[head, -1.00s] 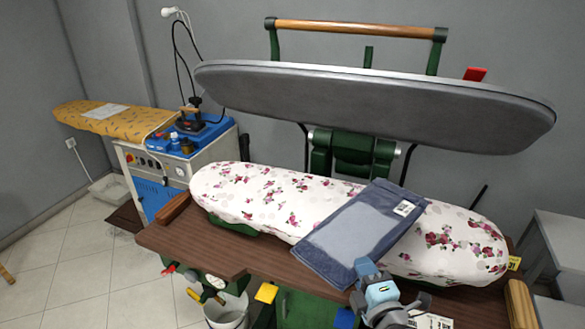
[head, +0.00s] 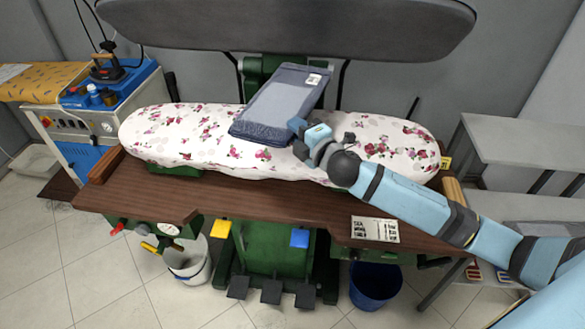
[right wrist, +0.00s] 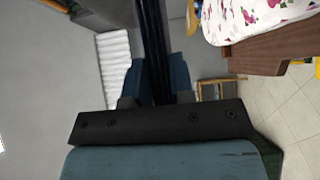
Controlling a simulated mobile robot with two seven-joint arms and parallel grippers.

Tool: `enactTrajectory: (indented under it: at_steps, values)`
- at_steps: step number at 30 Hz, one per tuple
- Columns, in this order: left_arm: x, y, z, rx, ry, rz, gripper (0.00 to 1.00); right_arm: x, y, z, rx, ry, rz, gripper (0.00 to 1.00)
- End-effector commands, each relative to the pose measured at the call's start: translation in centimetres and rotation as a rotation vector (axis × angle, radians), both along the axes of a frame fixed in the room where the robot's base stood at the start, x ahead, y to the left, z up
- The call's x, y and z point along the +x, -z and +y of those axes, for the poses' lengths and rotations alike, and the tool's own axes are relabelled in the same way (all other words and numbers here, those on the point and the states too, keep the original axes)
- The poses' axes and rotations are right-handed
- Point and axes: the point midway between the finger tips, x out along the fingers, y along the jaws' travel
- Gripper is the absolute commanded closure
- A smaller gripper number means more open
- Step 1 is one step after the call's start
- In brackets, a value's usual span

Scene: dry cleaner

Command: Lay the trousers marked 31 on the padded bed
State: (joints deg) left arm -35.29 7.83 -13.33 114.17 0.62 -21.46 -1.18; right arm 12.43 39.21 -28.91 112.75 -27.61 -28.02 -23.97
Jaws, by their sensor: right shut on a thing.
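The folded blue trousers (head: 275,105), with a white tag (head: 314,79) at the far end, are over the middle of the flowered padded bed (head: 400,150). I cannot read the tag's number or tell whether the trousers touch the bed. My right gripper (head: 303,128) is shut on their near right edge, above the bed. In the right wrist view the trousers (right wrist: 153,45) are a dark strip seen edge-on between the fingers (right wrist: 160,85), and the bed (right wrist: 260,18) is at the upper right. My left gripper is out of view.
The grey upper press plate (head: 290,28) is raised behind the bed. A brown wooden table (head: 230,200) surrounds the bed, with a printed card (head: 375,229) at its front right. An ironing station (head: 100,110) stands left, a grey table (head: 520,150) right. Buckets and pedals are below.

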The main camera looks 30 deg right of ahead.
Motion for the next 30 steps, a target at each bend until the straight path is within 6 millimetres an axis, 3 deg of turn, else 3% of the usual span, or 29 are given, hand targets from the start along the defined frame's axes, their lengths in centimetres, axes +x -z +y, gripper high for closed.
enactTrajectory:
  at_steps: [3, 12, 30]
  values:
    - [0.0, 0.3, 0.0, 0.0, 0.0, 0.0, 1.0, -0.1, 3.6, 0.1, 0.004, 0.002, 0.004, 1.0]
    - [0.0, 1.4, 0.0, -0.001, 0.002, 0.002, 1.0, -0.1, 10.9, 0.1, 0.003, 0.002, 0.002, 1.0]
    - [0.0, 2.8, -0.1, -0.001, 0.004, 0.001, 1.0, 0.0, 16.7, 0.0, 0.0, 0.001, -0.002, 1.0]
